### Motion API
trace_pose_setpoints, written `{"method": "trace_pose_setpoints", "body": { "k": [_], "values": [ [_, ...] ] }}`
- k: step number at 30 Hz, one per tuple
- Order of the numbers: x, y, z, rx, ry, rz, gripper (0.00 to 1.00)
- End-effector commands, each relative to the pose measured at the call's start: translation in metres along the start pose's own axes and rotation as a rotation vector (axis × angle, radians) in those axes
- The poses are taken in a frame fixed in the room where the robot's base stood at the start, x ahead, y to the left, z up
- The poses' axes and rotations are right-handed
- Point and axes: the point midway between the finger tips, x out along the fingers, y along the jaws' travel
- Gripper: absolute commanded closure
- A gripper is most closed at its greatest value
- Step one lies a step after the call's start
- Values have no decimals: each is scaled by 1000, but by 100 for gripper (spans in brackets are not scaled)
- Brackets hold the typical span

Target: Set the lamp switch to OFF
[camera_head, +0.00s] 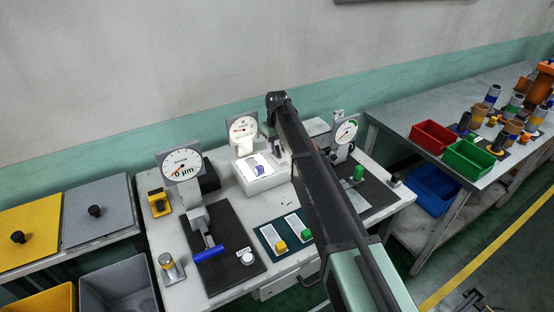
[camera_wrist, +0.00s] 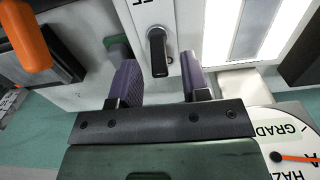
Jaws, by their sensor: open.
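The lamp switch (camera_wrist: 157,52) shows in the wrist view as a black lever on a white plate. Its lever points down in the picture from a round pivot. Dark lettering at the top edge of the plate is cut off and cannot be read. My gripper (camera_wrist: 160,70) is open, with one purple finger on each side of the lever. Nothing is held, and I cannot tell if either finger touches the lever. In the head view, the white light box (camera_head: 262,185) stands on the bench beside my arm. I cannot make out the switch there.
In the wrist view, a bright panel (camera_wrist: 235,30) lies right of the switch, an orange handle (camera_wrist: 25,35) at upper left and a dial (camera_wrist: 290,150) at lower right. In the head view, gauges stand left (camera_head: 182,166) and behind (camera_head: 243,127) the light box.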

Motion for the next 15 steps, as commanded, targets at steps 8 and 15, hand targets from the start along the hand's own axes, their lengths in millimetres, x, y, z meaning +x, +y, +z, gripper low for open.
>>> {"method": "trace_pose_setpoints", "body": {
  "k": [8,15],
  "values": [
    [11,0,0,1,0,0,57],
    [11,0,0,1,0,0,85]
  ]
}}
